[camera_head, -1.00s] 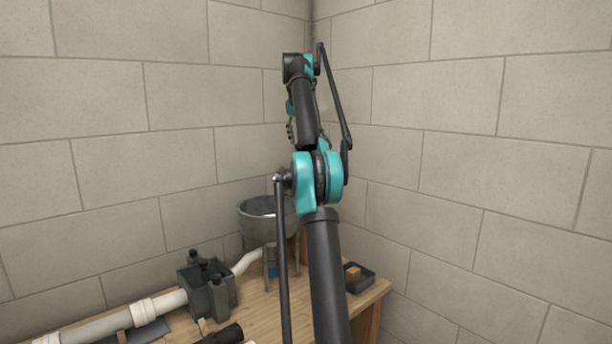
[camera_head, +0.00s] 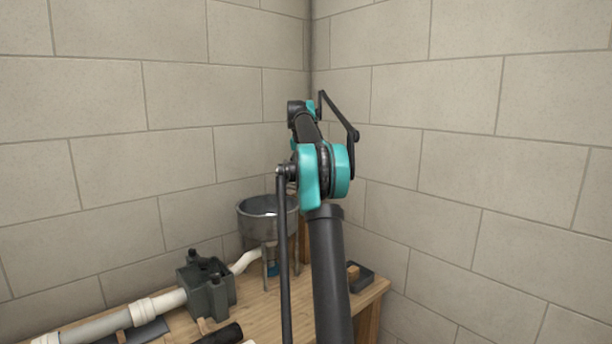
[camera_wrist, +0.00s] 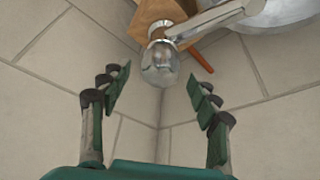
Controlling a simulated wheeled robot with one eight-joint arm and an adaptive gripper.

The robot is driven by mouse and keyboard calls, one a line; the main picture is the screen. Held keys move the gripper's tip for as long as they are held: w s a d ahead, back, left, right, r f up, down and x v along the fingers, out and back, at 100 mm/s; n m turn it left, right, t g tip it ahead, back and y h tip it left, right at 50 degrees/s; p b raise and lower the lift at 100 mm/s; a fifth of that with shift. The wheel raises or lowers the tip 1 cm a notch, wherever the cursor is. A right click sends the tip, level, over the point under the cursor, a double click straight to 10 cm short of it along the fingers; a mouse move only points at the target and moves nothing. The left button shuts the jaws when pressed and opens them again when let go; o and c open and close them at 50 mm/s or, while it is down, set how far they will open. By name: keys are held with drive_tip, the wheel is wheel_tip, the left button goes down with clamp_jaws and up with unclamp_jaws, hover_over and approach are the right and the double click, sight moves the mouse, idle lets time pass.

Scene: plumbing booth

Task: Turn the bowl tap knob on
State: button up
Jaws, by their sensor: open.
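In the wrist view, the rounded, shiny metal tap knob (camera_wrist: 160,66) hangs below a pale metal collar, near the upper middle. My gripper (camera_wrist: 158,84) is open, with one green-padded finger to the left of the knob and one to the right. Both fingers look apart from it, and nothing is held. A metal spout (camera_wrist: 206,20) runs from the collar to the upper right. The grey metal bowl (camera_head: 254,222) stands on legs at the back of the bench in the head view. There my arm hides the gripper and the knob.
The wooden bench (camera_head: 262,308) sits in the corner of a block wall. A dark grey pump-like box (camera_head: 206,286) and a white pipe (camera_head: 158,304) lie left of the bowl. A small black tray (camera_head: 361,278) lies right of my arm. A wooden post (camera_wrist: 154,14) stands behind the tap.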

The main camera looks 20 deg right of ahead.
drive_tip(key=shift+x, duration=1.1)
drive_tip(key=c, duration=1.2)
drive_tip(key=shift+o, duration=0.2)
